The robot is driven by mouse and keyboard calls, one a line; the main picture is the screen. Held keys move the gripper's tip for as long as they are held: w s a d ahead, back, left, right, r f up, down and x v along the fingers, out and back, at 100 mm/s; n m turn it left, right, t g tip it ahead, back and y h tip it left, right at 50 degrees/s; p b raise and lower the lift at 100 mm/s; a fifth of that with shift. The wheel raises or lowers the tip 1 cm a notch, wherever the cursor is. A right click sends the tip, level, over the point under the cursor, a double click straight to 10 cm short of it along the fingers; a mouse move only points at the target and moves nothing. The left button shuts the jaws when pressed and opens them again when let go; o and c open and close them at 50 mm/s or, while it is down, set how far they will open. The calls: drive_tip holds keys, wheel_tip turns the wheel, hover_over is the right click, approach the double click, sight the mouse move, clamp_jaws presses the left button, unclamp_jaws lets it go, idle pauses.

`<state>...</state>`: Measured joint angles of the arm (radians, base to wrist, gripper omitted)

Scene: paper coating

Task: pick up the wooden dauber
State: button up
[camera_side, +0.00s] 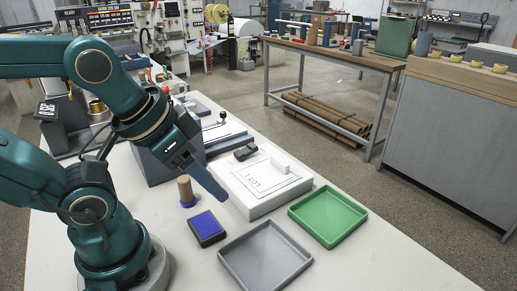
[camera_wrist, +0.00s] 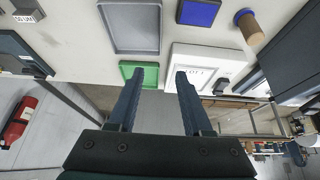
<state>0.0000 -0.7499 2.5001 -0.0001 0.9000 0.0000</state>
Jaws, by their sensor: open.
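The wooden dauber (camera_side: 185,188) stands upright on the white table, a tan cylinder with a blue lower end. It also shows in the upper right of the wrist view (camera_wrist: 251,29). My gripper (camera_side: 222,197) is above the table, to the right of the dauber in the side view, and apart from it. In the wrist view my gripper (camera_wrist: 158,74) has its two dark blue fingers spread wide with nothing between them. In that view the dauber is well to the right of and above the fingertips.
A blue ink pad (camera_side: 206,226) lies close to the dauber. A grey tray (camera_side: 247,278) and a green tray (camera_side: 331,238) are at the front and right. A white block (camera_side: 258,209) bears a printed sheet. A grey box (camera_side: 170,169) stands behind the dauber.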

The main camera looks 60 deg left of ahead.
drive_tip(key=o, duration=0.4)
drive_tip(key=shift+c, duration=0.2)
drive_tip(key=n+g, duration=0.3)
drive_tip(key=g, duration=0.2)
approach(183, 178)
drive_tip(key=f, duration=0.3)
drive_tip(key=w+f, duration=0.1)
drive_tip(key=f, duration=0.1)
drive_tip(key=shift+d+f, duration=0.2)
drive_tip(key=shift+d, duration=0.05)
drive_tip(key=shift+s+a+f+g, duration=0.2)
drive_tip(key=shift+s+f+g, duration=0.05)
drive_tip(key=shift+f+g, duration=0.1)
drive_tip(key=shift+f, duration=2.35)
